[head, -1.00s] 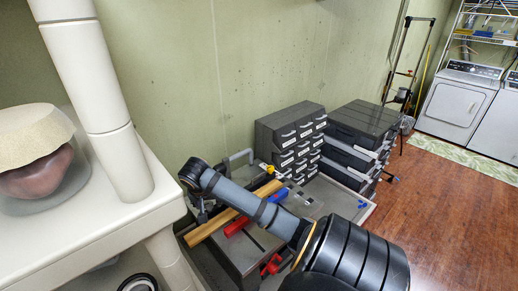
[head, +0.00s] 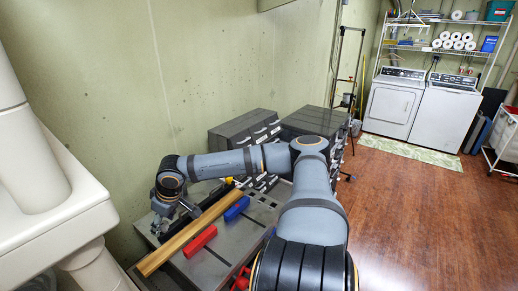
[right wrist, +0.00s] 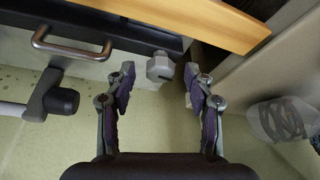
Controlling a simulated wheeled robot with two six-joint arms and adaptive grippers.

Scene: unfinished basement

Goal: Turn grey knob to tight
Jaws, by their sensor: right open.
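The grey knob (right wrist: 161,66) is a small hexagonal block in the right wrist view, on the edge of a dark bench front. My right gripper (right wrist: 159,76) is open, its two purple-padded fingertips on either side of the knob with a gap to each; I see no clear contact. In the head view my right arm reaches left over the bench, and the wrist bends down at its left end near the wall. The knob cannot be made out in the head view. My left gripper is out of view.
A wooden beam (head: 187,238) lies along the bench, beside a red piece (head: 200,240) and a blue piece (head: 236,208). A metal handle (right wrist: 72,45) sits left of the knob. Drawer cabinets (head: 232,135) stand behind. The wooden floor (head: 420,205) at right is clear.

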